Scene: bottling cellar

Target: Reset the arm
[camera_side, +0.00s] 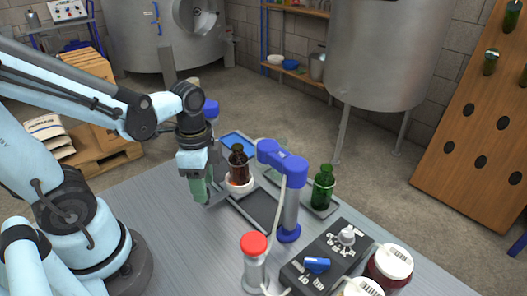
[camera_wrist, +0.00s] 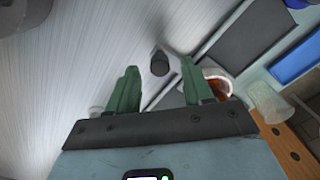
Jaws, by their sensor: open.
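My gripper (camera_side: 201,203) hangs over the left part of the metal table in the side view, pointing down. Its green fingers also show in the wrist view (camera_wrist: 161,85), spread apart with nothing held between them. A small dark grey round thing (camera_wrist: 160,63) shows beyond the fingers there; I cannot tell what it is. In the side view a brown bottle (camera_side: 238,166) stands in a white bowl (camera_side: 240,186) just right of my gripper, apart from it as far as I can see.
A blue-topped post (camera_side: 290,205), a green bottle (camera_side: 323,188), a control box (camera_side: 325,262), a red-lidded jar (camera_side: 254,268) and white-lidded jars (camera_side: 392,265) stand right of my gripper. A clear cup (camera_wrist: 268,102) shows in the wrist view. The table's left part looks clear.

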